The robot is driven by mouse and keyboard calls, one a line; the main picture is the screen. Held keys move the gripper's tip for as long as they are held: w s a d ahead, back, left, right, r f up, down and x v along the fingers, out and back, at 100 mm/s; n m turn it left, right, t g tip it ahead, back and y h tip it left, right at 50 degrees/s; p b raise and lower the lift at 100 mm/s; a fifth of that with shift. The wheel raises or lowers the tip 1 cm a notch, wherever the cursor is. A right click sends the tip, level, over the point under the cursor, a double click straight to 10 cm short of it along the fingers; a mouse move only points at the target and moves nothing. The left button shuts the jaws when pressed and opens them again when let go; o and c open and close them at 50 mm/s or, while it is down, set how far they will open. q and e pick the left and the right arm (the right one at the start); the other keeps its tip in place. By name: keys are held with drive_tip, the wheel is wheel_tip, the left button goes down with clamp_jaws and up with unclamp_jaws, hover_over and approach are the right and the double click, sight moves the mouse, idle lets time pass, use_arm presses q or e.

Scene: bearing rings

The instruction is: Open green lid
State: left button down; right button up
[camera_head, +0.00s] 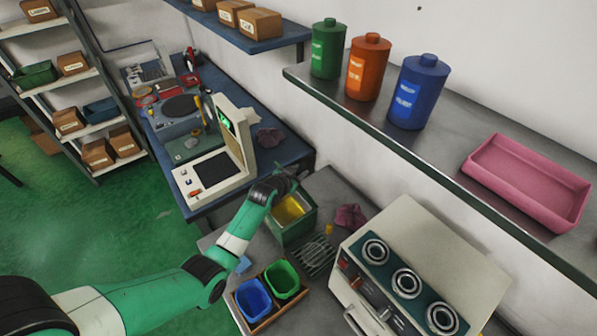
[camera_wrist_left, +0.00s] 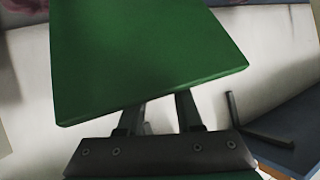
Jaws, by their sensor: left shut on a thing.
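My left gripper (camera_head: 288,182) is at the top of the green box (camera_head: 290,232), by its far edge. The box is open at the top and shows a yellow inside. In the left wrist view the green lid (camera_wrist_left: 145,55) is a flat, tilted green plate in front of my left gripper (camera_wrist_left: 158,112). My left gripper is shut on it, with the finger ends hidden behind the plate. In the head view the lid is hard to make out behind the gripper. My right gripper is not in view.
A wooden tray with a blue bin (camera_head: 252,298) and a green bin (camera_head: 282,278) stands in front of the box. A wire rack (camera_head: 319,255) and a white machine with dials (camera_head: 420,265) are to the right. A cream device (camera_head: 215,170) stands left. A shelf overhangs at right.

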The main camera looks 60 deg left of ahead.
use_arm(q)
drive_tip(key=shift+d+f, duration=0.1)
drive_tip(key=shift+f, duration=0.15)
drive_tip(key=c, duration=0.9)
unclamp_jaws()
drive_tip(key=o, duration=0.3)
drive_tip(key=shift+w+d, duration=0.1)
drive_tip(key=shift+w, duration=0.05)
drive_tip(key=shift+r, duration=0.1)
drive_tip(key=shift+s+r, duration=0.2)
drive_tip(key=shift+s, duration=0.05)
drive_tip(key=p+v, duration=0.3)
drive_tip(key=v, duration=0.8)
drive_tip(key=shift+p, duration=0.3)
drive_tip(key=shift+s, duration=0.1)
